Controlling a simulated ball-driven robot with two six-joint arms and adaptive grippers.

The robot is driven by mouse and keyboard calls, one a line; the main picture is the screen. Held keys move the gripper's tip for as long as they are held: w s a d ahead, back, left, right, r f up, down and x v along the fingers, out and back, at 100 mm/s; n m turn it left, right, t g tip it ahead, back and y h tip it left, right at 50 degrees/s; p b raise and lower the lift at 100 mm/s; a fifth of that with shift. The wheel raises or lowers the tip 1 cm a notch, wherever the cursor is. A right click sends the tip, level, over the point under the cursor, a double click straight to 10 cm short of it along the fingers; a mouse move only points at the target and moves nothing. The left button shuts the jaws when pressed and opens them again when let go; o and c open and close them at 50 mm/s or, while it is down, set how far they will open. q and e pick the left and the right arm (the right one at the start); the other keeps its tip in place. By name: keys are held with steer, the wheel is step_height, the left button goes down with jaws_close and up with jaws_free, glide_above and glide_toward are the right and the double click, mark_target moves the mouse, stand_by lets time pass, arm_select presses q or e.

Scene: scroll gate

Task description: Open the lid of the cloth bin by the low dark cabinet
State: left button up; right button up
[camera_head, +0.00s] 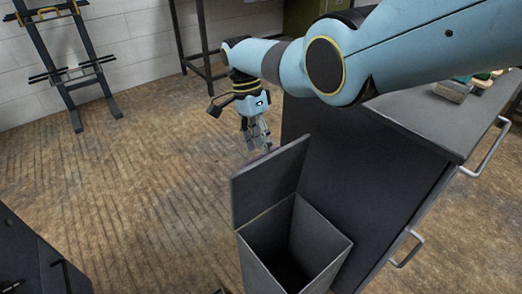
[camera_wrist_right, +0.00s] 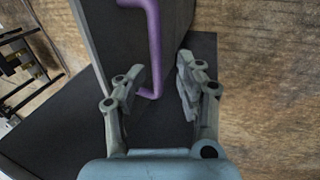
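The cloth bin (camera_head: 306,240) is a dark grey open-topped box beside the low dark cabinet (camera_head: 372,165). Its lid (camera_head: 270,182) stands raised, tilted up at the bin's far side, and the bin's dark inside shows. In the right wrist view the lid's purple handle (camera_wrist_right: 155,45) runs between the fingers of my right gripper (camera_wrist_right: 160,75). The fingers are apart, with a gap beside the handle; I cannot tell whether either touches it. In the head view this gripper (camera_head: 260,138) is just behind the raised lid. My left gripper is not seen.
The cabinet top (camera_head: 425,118) holds a few small items at the right, and bar handles (camera_head: 487,150) stick out from its front. A dark rack (camera_head: 70,60) stands by the wall. Dark furniture (camera_head: 30,260) is at lower left. The wooden floor (camera_head: 140,190) between is clear.

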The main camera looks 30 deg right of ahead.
steer(key=v, duration=0.9)
steer(key=shift+r, duration=0.1)
